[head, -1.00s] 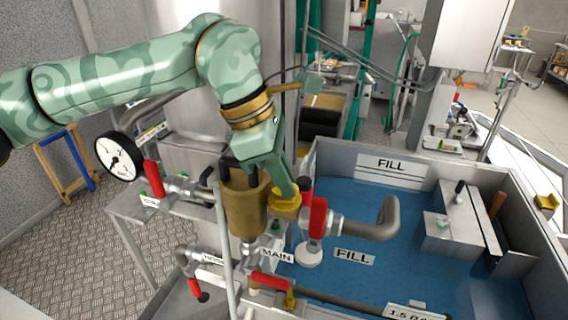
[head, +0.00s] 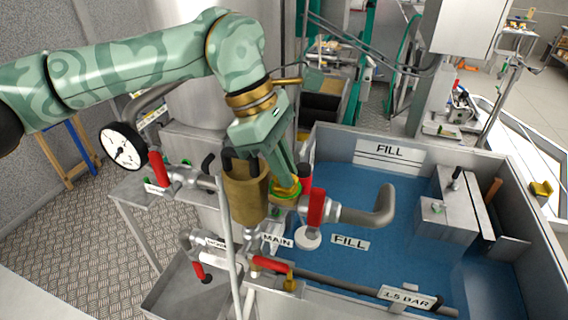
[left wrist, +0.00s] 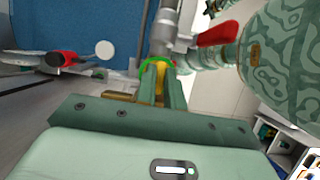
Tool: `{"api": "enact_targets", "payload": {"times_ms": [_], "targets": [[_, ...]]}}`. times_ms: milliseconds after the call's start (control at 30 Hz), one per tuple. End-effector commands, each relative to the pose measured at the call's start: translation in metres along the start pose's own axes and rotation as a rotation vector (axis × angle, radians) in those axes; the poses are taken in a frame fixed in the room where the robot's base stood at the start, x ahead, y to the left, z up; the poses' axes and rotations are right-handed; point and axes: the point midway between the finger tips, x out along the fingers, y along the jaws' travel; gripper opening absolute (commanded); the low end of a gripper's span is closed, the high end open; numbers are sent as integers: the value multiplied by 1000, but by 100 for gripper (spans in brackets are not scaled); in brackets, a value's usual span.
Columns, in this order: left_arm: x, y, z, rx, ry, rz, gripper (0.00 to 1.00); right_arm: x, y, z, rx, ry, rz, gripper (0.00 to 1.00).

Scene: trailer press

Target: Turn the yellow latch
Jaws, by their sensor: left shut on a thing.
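The yellow latch (head: 291,187) is a small yellow piece on the pipework, just left of the red-handled valve. A green ring (head: 284,197) shows around it in the head view. My left gripper (head: 283,184) reaches down from above and is shut on the latch, partly hiding it. In the left wrist view the yellow of the latch (left wrist: 160,78) shows between the fingers (left wrist: 162,92), with the green ring (left wrist: 157,62) beyond the tips. My right gripper is in neither view.
A brass cylinder (head: 245,185) stands close left of my gripper. A red valve handle (head: 316,207) and grey bent pipe (head: 372,212) are close right. A blue-floored tank (head: 400,254) lies right of them. A pressure gauge (head: 122,146) is at left.

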Motion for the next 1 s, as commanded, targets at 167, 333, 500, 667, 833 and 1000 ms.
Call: {"api": "enact_targets", "payload": {"times_ms": [167, 333, 500, 667, 833, 1000], "targets": [[-3, 1, 1, 2, -3, 8, 33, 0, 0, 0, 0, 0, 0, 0], [-2, 1, 1, 1, -1, 5, 33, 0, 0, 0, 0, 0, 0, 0], [-12, 1, 0, -1, 0, 7, 33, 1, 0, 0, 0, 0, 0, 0], [-44, 2, 0, -1, 0, 9, 33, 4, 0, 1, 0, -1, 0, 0], [-94, 1, 0, -2, -1, 10, 33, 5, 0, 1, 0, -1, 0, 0], [-135, 1, 1, -1, -2, 8, 33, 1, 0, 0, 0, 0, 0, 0]]}}
